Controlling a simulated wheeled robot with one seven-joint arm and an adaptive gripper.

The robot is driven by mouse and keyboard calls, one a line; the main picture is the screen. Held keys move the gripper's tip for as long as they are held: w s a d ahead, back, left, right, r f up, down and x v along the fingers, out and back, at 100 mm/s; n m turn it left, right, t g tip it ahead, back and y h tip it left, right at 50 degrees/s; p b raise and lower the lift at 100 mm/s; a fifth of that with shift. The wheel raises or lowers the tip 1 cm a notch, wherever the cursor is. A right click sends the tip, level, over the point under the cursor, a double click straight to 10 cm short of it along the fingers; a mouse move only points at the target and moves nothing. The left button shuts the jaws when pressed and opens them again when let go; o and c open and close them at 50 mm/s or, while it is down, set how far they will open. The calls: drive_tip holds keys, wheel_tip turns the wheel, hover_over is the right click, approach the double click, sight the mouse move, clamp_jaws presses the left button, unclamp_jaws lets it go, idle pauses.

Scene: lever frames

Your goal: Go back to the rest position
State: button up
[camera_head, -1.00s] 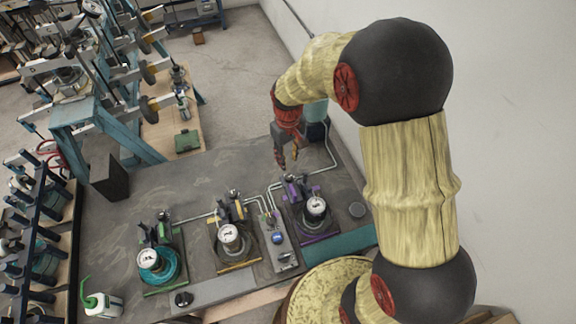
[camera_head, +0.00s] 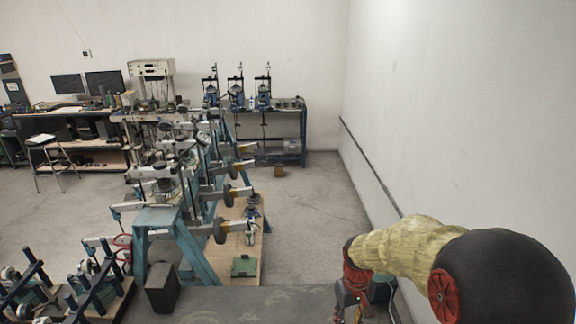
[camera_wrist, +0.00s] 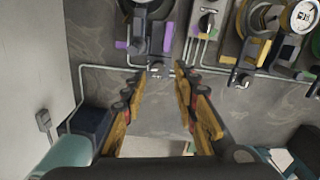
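My gripper shows in the wrist view (camera_wrist: 163,75), with its two yellow and black fingers spread apart and nothing between them. It hangs over the grey bench top (camera_wrist: 165,115). Gauge units with dials (camera_wrist: 303,17) and thin pipes stand beyond the fingertips in that view. In the head view only part of my arm shows at the lower right, and my gripper is at the bottom edge (camera_head: 350,308), partly cut off.
A white wall (camera_head: 460,110) runs close along the right side. A blue lever frame (camera_head: 165,235) stands left of the arm, with a dark block (camera_head: 162,287) near it. Open floor (camera_head: 310,210) lies between the frame and wall. A far bench (camera_head: 283,108) holds instruments.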

drive_tip(key=s+r+m+t+b, duration=0.1)
drive_tip(key=s+r+t+b, duration=0.2)
drive_tip(key=s+b, duration=0.5)
drive_tip(key=s+r+m+t+b, duration=0.1)
drive_tip(key=s+r+t+b, duration=0.2)
drive_tip(key=s+b, duration=0.5)
drive_tip(key=s+r, duration=0.1)
drive_tip(key=s, duration=0.2)
drive_tip(key=shift+s+b, duration=0.3)
drive_tip(key=shift+s, duration=0.05)
